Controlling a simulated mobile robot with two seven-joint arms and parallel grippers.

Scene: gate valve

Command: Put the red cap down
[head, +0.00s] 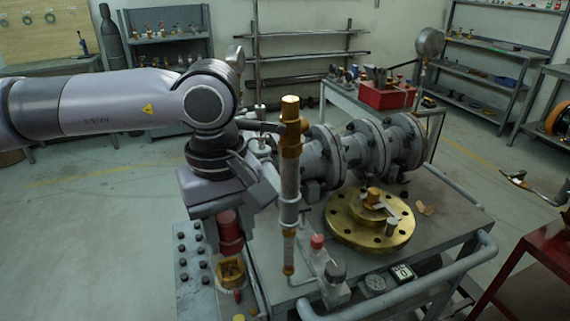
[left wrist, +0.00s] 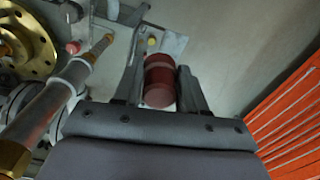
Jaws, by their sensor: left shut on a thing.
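The red cap (head: 230,232) is a dark red cylinder, and it hangs below my left gripper in the head view. In the left wrist view the red cap (left wrist: 159,82) sits between the two grey fingers of my left gripper (left wrist: 160,70), with a paler band around it. My left gripper is shut on it. In the head view the gripper's body hides the cap's top and most of the fingers. A brass fitting (head: 231,273) stands just below the cap; I cannot tell whether they touch.
A tall pipe with brass ends (head: 290,190) stands close to the right of my left gripper. A brass flange (head: 368,232) and a grey valve body (head: 370,150) are on the cart. A small red knob (head: 317,241) is near the pipe's foot. A grey block with dark knobs (head: 190,285) lies at left.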

